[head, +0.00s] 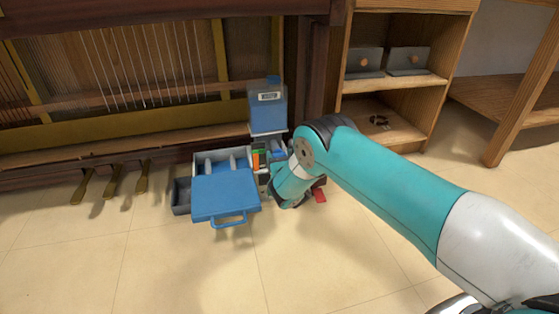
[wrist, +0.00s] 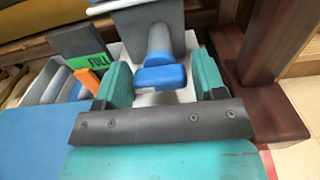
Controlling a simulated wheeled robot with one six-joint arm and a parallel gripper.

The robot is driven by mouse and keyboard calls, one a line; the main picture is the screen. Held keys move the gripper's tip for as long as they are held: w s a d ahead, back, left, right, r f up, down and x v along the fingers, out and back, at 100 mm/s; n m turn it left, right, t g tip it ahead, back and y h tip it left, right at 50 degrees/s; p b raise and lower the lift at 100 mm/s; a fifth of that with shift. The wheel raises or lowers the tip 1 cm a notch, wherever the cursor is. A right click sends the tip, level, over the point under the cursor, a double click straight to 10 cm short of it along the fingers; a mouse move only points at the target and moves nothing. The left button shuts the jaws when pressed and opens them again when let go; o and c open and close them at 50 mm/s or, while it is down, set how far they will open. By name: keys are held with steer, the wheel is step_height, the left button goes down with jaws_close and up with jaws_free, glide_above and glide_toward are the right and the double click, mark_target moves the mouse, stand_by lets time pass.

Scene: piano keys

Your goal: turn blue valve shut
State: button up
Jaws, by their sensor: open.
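The blue valve (wrist: 160,78) shows in the wrist view as a rounded blue handle on a grey-blue stem below a grey container. My gripper (wrist: 161,76) is open, with one green finger on each side of the handle. A gap shows between the handle and each finger. In the head view my gripper is mostly hidden behind my own teal arm, low beside the blue tank (head: 267,105). A dark panel (wrist: 85,50) with a green "FULL" label and an orange piece (wrist: 89,80) stand left of the valve.
A blue case lid (head: 225,195) and a grey divided box (head: 212,160) lie left of my gripper. A dark red wooden post (wrist: 258,45) stands close on the right. A wooden shelf (head: 390,88) is at the back right. The front floor (head: 160,270) is clear.

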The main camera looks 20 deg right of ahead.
steer(key=shift+w, duration=0.15)
steer(key=c, duration=0.7)
steer(key=shift+o, duration=0.2)
